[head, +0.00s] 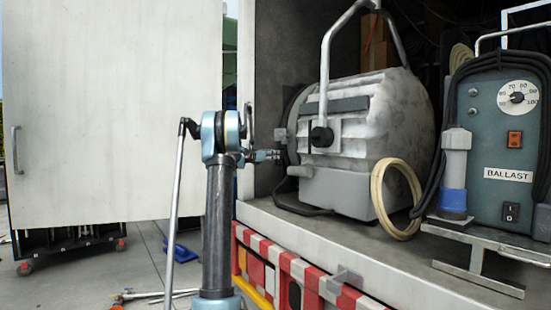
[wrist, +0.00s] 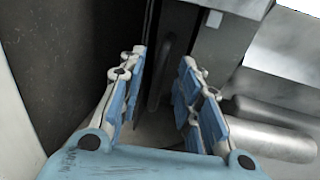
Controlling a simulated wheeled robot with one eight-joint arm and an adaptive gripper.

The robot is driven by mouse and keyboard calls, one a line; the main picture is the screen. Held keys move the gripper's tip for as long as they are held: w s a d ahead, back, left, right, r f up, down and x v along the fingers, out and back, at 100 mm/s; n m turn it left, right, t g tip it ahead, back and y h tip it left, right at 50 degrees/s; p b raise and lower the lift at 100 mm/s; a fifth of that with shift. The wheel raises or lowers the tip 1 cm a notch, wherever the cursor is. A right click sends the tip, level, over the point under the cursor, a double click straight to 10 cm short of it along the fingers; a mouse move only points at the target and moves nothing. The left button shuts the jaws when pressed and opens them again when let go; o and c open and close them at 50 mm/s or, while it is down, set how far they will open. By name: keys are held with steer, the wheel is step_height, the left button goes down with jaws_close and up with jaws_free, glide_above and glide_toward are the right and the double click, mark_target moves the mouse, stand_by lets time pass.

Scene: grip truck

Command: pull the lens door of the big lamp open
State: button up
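The big lamp (head: 385,105) is a silver-grey housing with a carrying yoke, standing on the truck bed. Its lens door (head: 289,125) is at the lamp's left end, seen nearly edge-on. My gripper (head: 276,154) is beside that end, in front of the door's edge. In the wrist view my gripper (wrist: 164,58) is open, its two blue-padded fingers apart. A grey upright bar or tab (wrist: 165,65) shows beyond and between the fingers; I cannot tell whether they touch it. The door's face is mostly hidden.
A blue-grey ballast box (head: 490,140) stands right of the lamp. The truck bed edge (head: 330,240) runs below. A large white truck door (head: 115,110) stands open at the left.

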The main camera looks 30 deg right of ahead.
steer(key=shift+x, duration=1.95)
